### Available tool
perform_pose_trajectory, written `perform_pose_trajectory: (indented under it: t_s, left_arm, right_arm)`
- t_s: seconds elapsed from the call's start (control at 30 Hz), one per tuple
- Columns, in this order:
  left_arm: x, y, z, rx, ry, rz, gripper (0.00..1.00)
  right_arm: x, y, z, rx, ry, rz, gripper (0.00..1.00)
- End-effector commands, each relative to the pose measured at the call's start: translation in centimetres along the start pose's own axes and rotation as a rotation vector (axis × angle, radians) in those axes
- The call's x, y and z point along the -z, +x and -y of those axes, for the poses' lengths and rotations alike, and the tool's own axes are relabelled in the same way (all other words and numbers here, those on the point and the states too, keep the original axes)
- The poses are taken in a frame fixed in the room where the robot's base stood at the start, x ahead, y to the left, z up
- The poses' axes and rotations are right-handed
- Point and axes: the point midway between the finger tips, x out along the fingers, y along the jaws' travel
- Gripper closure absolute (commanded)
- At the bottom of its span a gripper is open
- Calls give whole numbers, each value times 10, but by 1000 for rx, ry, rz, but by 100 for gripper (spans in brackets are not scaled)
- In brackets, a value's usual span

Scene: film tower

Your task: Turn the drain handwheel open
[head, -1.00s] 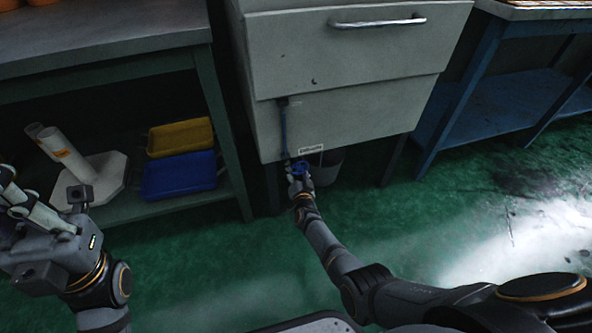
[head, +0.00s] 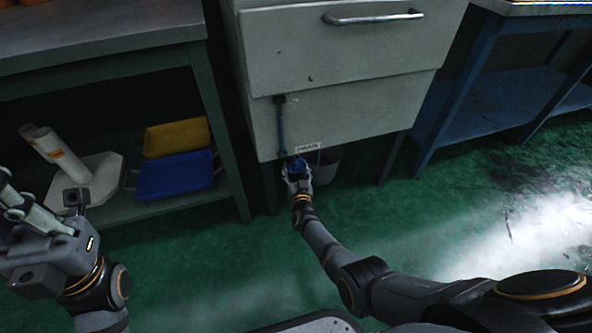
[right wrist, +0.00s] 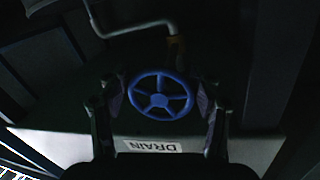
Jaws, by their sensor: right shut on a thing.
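The blue spoked drain handwheel (head: 297,165) is at the lower front edge of the grey cabinet (head: 350,105). In the right wrist view the handwheel (right wrist: 160,96) faces me, with a white label reading DRAIN (right wrist: 153,146) beside it. My right gripper (head: 298,177) is at the wheel; in the wrist view its fingers (right wrist: 160,100) stand on opposite sides of the rim, shut on it. My left gripper (head: 16,200) is at the left edge, away from the wheel; its fingertips are partly cut off and their opening is unclear.
A grey bucket (head: 326,166) stands behind and below the cabinet's edge. A green-framed bench at left holds a yellow tray (head: 177,136), a blue tray (head: 176,175) and a white tube on a pale plate (head: 100,176). A blue bench (head: 478,110) is at right. The green floor in front is open.

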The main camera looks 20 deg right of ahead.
Motion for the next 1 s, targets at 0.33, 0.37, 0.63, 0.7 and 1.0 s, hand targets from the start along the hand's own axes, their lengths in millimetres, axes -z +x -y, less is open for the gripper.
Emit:
perform_pose_trajectory:
  t_s: [0.33,0.37,0.63,0.7,1.0]
  left_arm:
    - [0,0,0,1,0,-1,100]
    - [0,0,0,1,0,-1,100]
    - [0,0,0,1,0,-2,100]
    - [0,0,0,2,0,-1,100]
    - [0,0,0,1,-1,-2,100]
  right_arm:
    - [3,2,4,4,2,-4,20]
    - [3,1,3,4,2,-4,16]
    - [1,0,2,2,1,-1,15]
    - [0,0,1,2,2,0,15]
    - [-2,-34,2,1,4,2,15]
